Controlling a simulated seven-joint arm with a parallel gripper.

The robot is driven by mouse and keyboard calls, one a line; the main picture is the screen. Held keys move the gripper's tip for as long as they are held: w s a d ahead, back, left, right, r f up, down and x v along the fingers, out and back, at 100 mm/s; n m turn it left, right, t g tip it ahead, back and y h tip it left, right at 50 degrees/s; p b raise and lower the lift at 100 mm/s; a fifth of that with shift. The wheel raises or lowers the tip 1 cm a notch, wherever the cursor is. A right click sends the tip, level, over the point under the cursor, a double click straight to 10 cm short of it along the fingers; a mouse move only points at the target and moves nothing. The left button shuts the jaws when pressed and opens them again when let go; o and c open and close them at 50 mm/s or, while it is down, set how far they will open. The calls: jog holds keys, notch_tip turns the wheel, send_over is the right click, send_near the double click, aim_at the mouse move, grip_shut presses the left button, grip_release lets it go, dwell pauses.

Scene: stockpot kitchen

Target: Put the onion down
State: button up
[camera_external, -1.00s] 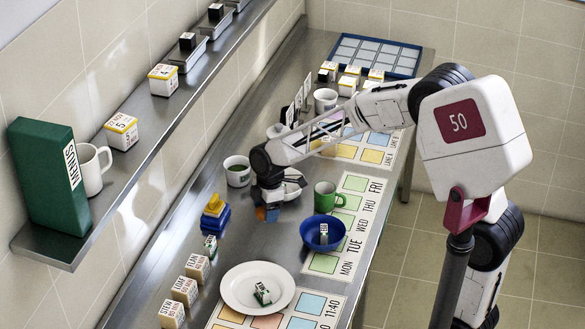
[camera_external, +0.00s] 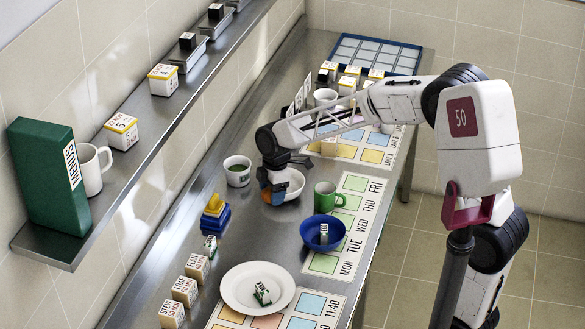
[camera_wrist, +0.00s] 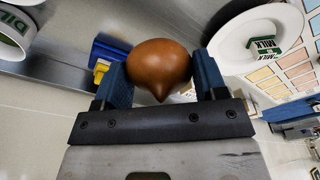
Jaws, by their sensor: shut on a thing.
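A round brown onion (camera_wrist: 158,68) with a pointed tip sits between the two blue fingers of my gripper (camera_wrist: 160,85) in the wrist view. My gripper is shut on it. I cannot tell whether the onion touches the counter or the bowl.
A white cup (camera_external: 237,172) stands left of my gripper, with a blue and yellow stack (camera_external: 215,214) in front of it. A green mug (camera_external: 327,197) and a blue bowl (camera_external: 312,236) stand to the right. A white plate (camera_external: 237,289) holds a small milk block (camera_external: 262,295).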

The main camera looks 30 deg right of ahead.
jog(key=w+d, duration=0.2)
jog(key=d, duration=1.2)
jog(key=w+d, duration=0.2)
jog(key=d, duration=1.3)
jog(key=shift+n, duration=0.3)
notch_tip(320, 180, down, 10)
jog(key=shift+d+r, duration=0.15)
jog(key=shift+w, duration=0.1)
send_over(327, 171)
jog(key=shift+s+d+f, duration=0.15)
jog(key=shift+s+f, duration=0.3)
jog(key=shift+f, duration=0.25)
jog(key=shift+w, duration=0.1)
jog(key=shift+w, duration=0.25)
jog(key=shift+f, duration=1.75)
